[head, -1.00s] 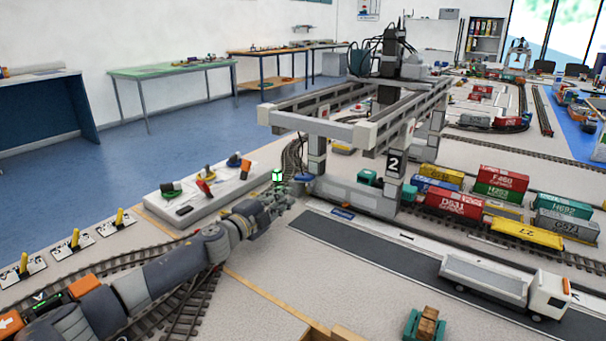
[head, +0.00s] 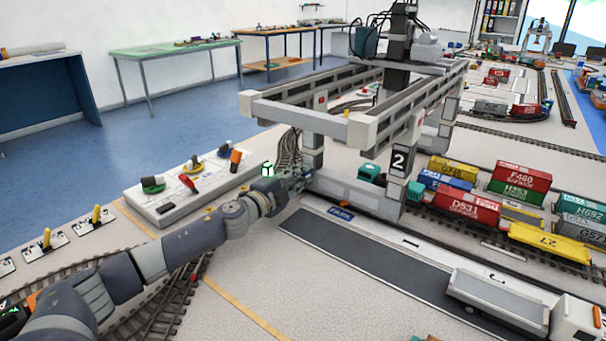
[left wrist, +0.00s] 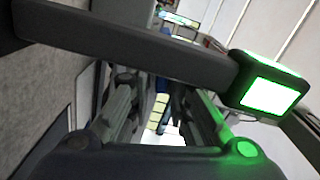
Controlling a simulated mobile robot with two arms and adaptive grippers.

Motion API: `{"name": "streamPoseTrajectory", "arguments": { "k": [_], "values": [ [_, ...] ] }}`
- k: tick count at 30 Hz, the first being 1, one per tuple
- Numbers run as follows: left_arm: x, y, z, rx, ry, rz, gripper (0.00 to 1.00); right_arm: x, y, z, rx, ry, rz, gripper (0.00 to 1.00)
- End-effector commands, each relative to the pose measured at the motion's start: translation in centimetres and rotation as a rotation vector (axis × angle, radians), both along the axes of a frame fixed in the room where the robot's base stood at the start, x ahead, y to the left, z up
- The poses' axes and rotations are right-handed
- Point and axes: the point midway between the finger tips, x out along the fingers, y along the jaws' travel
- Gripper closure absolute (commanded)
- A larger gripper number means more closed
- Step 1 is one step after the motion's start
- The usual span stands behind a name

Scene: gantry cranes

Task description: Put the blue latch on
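The white gantry crane (head: 370,206) marked 2 stands over the tracks in the head view. My left gripper (head: 304,180) is at the foot of its near left leg. In the left wrist view, the two fingers (left wrist: 163,92) stand apart. A dark strip and a pale patch show in the gap. I cannot tell whether the fingers touch anything. In the head view the gripper hides most of what is at its tip. My right gripper is not in view.
A lever board (head: 190,190) with coloured handles lies left of the gantry. Freight wagons (head: 470,207) stand under and right of it. A white truck (head: 500,300) is on the dark road strip.

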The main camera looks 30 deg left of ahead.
Motion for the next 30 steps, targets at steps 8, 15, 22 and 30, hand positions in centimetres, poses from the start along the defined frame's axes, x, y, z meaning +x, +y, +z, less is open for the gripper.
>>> {"name": "streamPoseTrajectory", "arguments": {
  "k": [8,15,22,30],
  "values": [
    [0.0,0.0,0.0,0.0,-0.001,0.0,1.0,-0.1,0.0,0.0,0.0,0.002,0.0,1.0],
    [0.0,0.0,-0.1,0.014,-0.001,0.0,1.0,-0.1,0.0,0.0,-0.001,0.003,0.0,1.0],
    [0.0,-0.3,-0.9,0.185,-0.015,0.0,1.0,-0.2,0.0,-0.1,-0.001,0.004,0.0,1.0],
    [0.0,-0.3,-1.2,0.249,-0.02,0.001,1.0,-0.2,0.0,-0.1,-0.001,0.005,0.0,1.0]
  ]
}}
